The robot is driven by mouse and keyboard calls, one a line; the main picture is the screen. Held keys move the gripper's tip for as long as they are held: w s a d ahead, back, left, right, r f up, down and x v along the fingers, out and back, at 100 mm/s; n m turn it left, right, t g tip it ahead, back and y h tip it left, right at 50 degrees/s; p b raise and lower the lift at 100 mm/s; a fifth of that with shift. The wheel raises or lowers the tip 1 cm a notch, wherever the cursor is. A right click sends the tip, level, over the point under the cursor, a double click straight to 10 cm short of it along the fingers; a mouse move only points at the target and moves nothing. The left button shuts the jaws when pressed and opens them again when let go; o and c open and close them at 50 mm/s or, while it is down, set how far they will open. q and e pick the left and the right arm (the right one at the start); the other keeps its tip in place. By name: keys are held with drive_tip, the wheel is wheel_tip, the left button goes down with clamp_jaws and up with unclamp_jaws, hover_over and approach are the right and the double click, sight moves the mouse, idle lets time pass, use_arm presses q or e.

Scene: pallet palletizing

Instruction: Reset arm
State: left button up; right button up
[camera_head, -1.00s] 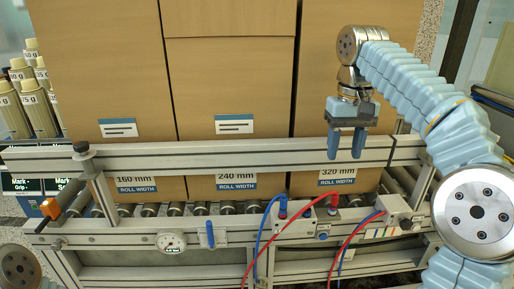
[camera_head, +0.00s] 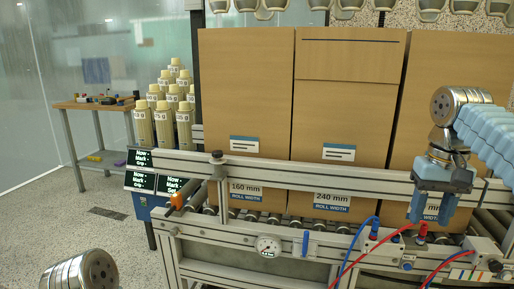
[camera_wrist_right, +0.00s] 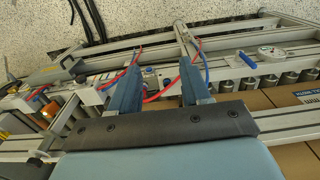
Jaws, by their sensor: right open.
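My right gripper (camera_head: 432,205) is open and empty in the head view, pointing down in front of the rightmost tall cardboard box (camera_head: 455,90). It hangs by the conveyor's upper front rail (camera_head: 330,177). In the right wrist view its two blue fingers (camera_wrist_right: 158,88) stand apart with nothing between them, over the conveyor frame and hoses. The blue-sleeved right arm comes in from the right edge. A rounded metal joint of my left arm shows at the bottom left; the left gripper is not visible.
Tall boxes stand on the roller conveyor, including a left box (camera_head: 245,100) and a middle box (camera_head: 345,110). Red and blue hoses (camera_head: 365,238) loop at the front. Stacked beige bottles (camera_head: 165,125) and a wooden table (camera_head: 93,104) stand left.

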drive_tip(key=w+a+f+n+y, duration=0.1)
drive_tip(key=w+a+f, duration=0.25)
drive_tip(key=f, duration=0.55)
drive_tip(key=w+a+f+n, duration=0.1)
drive_tip(key=w+a+f, duration=0.3)
drive_tip(key=f, duration=0.5)
drive_tip(key=w+a+f+y, duration=0.1)
drive_tip(key=a+f, duration=0.2)
drive_tip(key=f, duration=0.5)
drive_tip(key=a+f+y, duration=0.1)
drive_tip(key=a+f, duration=0.2)
drive_tip(key=f, duration=0.5)
drive_tip(key=s+a+f+y, duration=0.1)
drive_tip(key=s+a+f, duration=0.35)
drive_tip(key=f, duration=0.35)
drive_tip(key=s+a+f+y, duration=0.1)
drive_tip(key=s+a+f, duration=0.2)
drive_tip(key=s+f, duration=0.4)
drive_tip(key=s+a+f+m, duration=0.1)
drive_tip(key=s+a+f, duration=0.1)
drive_tip(key=s+f, duration=0.5)
drive_tip(key=s, duration=0.3)
drive_tip(key=shift+s+f+t+h, duration=0.3)
drive_tip(key=shift+s+h, duration=0.05)
drive_tip(key=shift+h, duration=0.05)
